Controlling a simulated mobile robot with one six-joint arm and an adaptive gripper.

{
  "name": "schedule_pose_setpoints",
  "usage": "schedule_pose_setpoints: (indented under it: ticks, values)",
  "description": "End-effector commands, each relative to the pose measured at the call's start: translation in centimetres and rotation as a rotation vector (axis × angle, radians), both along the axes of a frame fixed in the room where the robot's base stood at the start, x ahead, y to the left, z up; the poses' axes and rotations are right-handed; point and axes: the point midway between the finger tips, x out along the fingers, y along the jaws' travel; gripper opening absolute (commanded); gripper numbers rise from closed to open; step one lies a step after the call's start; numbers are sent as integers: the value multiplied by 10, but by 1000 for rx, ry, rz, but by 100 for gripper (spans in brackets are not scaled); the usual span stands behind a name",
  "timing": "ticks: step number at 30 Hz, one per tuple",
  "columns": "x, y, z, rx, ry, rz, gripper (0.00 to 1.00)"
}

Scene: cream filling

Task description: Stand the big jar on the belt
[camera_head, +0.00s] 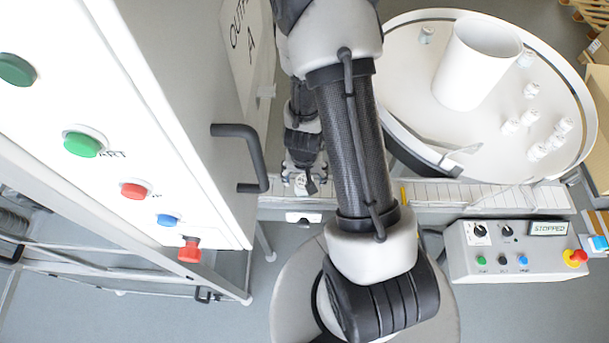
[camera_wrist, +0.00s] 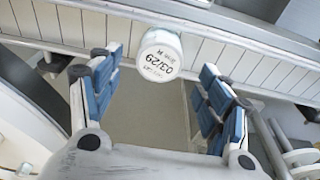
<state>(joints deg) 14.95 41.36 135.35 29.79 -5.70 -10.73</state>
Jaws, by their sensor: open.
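A white jar (camera_wrist: 160,58) with a printed lid reading 03/29 shows in the wrist view, at the slatted white belt (camera_wrist: 225,58). It looks upright, lid toward the camera. My gripper (camera_wrist: 160,66) is open, with its blue-padded fingers on either side of the jar's near part and gaps on both sides. In the head view, my gripper (camera_head: 303,182) is small, over the left part of the belt (camera_head: 480,195), and the jar there is mostly hidden by it. Whether the jar's base touches the belt is not clear.
A round white table (camera_head: 405,95) with a raised rim carries a large white cylinder (camera_head: 475,65) and several small white jars (camera_head: 530,118). A control box (camera_head: 515,250) reads STOPPED in front of the belt. A tall cabinet (camera_head: 150,110) with a black handle stands left.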

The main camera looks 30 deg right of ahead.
Motion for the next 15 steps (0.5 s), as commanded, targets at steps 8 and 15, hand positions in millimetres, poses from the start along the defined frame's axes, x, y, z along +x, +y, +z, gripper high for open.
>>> schedule_pose_setpoints:
  ticks: [8,15]
  values:
    - [-6,4,49,1,2,0,71]
    - [-8,5,58,1,2,1,71]
